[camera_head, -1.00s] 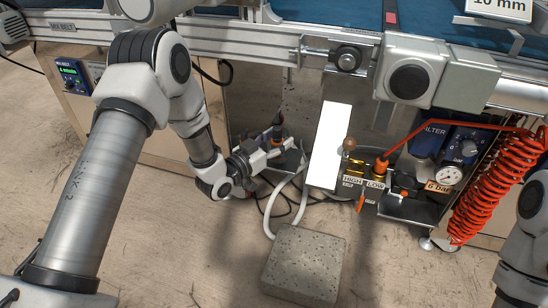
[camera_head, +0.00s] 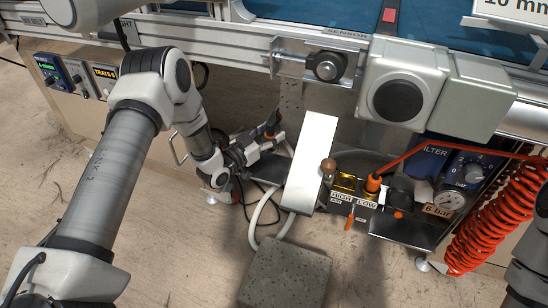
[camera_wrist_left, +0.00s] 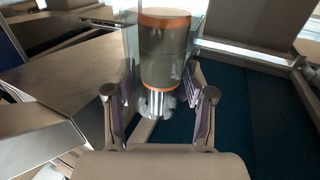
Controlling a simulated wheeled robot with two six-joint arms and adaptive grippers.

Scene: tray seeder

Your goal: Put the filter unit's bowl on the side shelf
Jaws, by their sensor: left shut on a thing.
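My left gripper (camera_head: 262,148) is shut on the bowl, low below the belt frame and left of the pale panel. In the left wrist view the bowl (camera_wrist_left: 164,58) is a clear-walled cylinder with a dark grey core and orange bands, between the fingers of the left gripper (camera_wrist_left: 158,108). In the head view it is small and partly hidden by the gripper. A dark flat shelf (camera_head: 268,170) lies just below the gripper; I cannot tell whether the bowl touches it. The blue filter unit (camera_head: 428,150) is at the right. My right gripper is out of view.
A tilted pale panel (camera_head: 310,165) stands right of the gripper. Beyond it are a brown knob (camera_head: 328,166), brass valves (camera_head: 345,183), a gauge (camera_head: 452,200) and a coiled red hose (camera_head: 485,225). A stone block (camera_head: 285,275) and loose hoses lie on the floor.

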